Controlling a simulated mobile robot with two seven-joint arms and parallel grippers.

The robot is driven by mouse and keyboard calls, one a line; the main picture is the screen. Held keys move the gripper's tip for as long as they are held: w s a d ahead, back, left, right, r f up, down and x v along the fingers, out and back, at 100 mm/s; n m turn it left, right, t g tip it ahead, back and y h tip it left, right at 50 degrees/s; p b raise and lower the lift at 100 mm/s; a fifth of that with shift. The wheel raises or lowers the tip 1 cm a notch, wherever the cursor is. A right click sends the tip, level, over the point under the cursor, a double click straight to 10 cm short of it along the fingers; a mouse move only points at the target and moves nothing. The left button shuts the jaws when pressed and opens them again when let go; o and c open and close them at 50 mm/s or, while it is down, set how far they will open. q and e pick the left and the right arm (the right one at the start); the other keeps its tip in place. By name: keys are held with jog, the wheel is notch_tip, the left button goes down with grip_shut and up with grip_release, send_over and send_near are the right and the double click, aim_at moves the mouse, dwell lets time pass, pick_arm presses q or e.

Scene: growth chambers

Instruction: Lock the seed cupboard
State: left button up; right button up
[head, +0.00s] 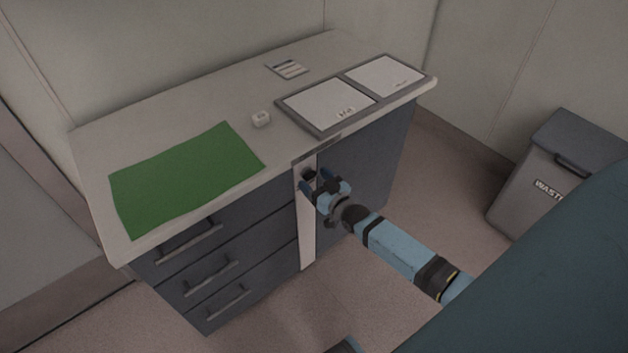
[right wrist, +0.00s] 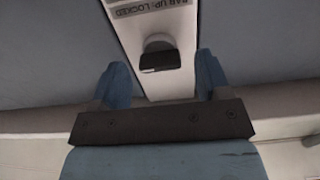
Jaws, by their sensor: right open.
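The seed cupboard appears to be the dark blue-grey front (head: 375,165) on the right of the bench, beside a pale vertical strip (head: 308,245). A small dark knob or bar (head: 310,174) sits high on that strip. In the right wrist view the dark bar (right wrist: 160,55) sticks out below an upside-down label (right wrist: 160,8) that reads "BAR UP: LOCKED". I cannot tell clearly which way the bar is set. My right gripper (head: 315,186) is open in front of the strip, its blue fingers on either side of the bar with gaps.
Dark drawers (head: 212,275) with bar handles fill the left of the bench. A waste bin (head: 530,195) stands right.

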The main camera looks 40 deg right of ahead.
jog(key=shift+w, duration=0.4)
jog(key=shift+c, duration=0.5)
jog(key=c, duration=0.8)
